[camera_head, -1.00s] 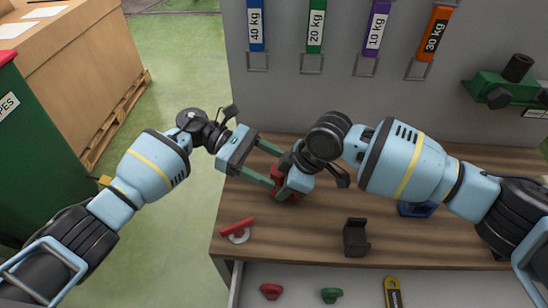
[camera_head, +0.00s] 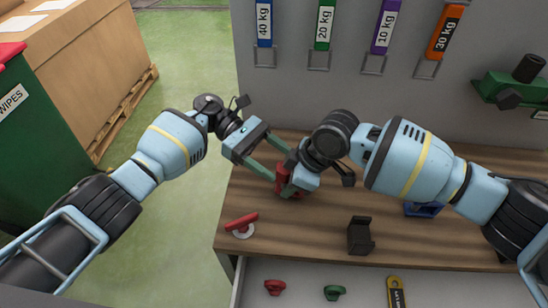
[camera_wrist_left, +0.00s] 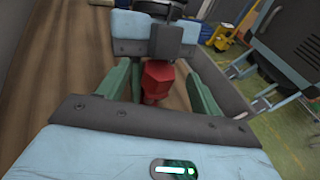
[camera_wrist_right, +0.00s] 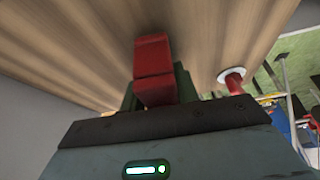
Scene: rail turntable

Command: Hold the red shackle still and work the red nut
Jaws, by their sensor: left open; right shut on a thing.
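A red part, which I take as the red shackle (camera_head: 290,184), stands on the bench. My right gripper (camera_head: 293,178) is shut on it; in the right wrist view a red block (camera_wrist_right: 153,70) sits at its fingers. My left gripper (camera_head: 279,163) is open and comes in from the left beside the same red part. In the left wrist view a faceted red piece (camera_wrist_left: 158,80), possibly the red nut, lies between the spread green fingers with gaps on both sides. The right gripper hides much of the red part, so nut and shackle are hard to tell apart.
On the bench (camera_head: 300,235) are a red handle on a white disc (camera_head: 241,225), a black bracket (camera_head: 360,236) and a blue item (camera_head: 423,209). An open drawer (camera_head: 300,270) below holds red and green knobs.

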